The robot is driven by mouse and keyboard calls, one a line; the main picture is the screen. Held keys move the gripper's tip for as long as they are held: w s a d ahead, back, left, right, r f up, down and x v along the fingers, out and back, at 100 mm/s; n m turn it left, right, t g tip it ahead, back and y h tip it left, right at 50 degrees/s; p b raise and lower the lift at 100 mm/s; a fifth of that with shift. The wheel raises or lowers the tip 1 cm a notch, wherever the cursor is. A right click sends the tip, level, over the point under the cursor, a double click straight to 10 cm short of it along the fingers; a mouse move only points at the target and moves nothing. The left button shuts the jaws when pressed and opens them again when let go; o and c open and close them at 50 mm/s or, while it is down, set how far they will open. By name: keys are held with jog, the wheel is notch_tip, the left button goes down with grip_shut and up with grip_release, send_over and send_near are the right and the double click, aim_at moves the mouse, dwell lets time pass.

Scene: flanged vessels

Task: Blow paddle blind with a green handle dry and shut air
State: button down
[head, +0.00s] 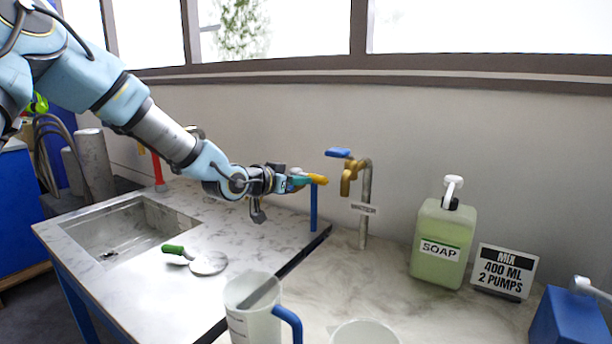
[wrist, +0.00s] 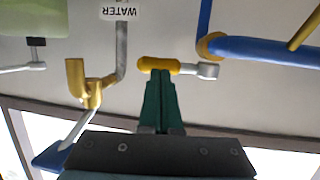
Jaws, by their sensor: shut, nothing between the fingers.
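The paddle blind (head: 209,263) lies on the marbled counter beside the sink, a round grey disc with a green handle (head: 173,249) on its left. My gripper (head: 303,181) is away from it, up by the blue air pipe (head: 314,210). It is shut and empty, its green fingers (wrist: 163,85) pointing at a yellow handle (head: 318,179). In the wrist view the yellow handle (wrist: 158,65) lies crosswise right at the fingertips, with a grey stub beside it. I cannot tell whether they touch. The gripper partly hides the valve in the head view.
A brass water tap (head: 348,178) with a blue lever stands right of my gripper. A soap bottle (head: 443,243), a mixing sign (head: 503,272) and a blue box (head: 570,318) are farther right. A jug (head: 253,310) stands in front. The sink (head: 125,230) is at left.

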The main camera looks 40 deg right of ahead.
jog(key=shift+x, duration=0.9)
